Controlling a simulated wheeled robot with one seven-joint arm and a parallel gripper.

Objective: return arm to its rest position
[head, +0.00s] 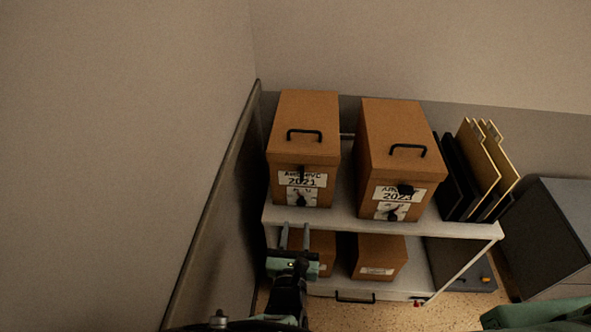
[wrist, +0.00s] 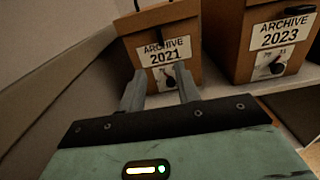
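My gripper (head: 294,238) is in front of the shelf's left part, just below and in front of the brown box labelled Archive 2021 (head: 305,148). In the wrist view the fingers of my gripper (wrist: 160,90) are spread apart with nothing between them, pointing at the lower front of the Archive 2021 box (wrist: 168,24). I cannot tell from these views how close the fingertips are to the box. My arm reaches up from the bottom of the head view.
The grey shelf (head: 330,216) also holds an Archive 2023 box (head: 398,150), black and tan folders (head: 482,165), and lower boxes (head: 378,256). A wall with a dark rail (head: 215,195) is close on the left. A dark cabinet (head: 550,235) stands at right. Speckled floor (head: 450,312) shows in front.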

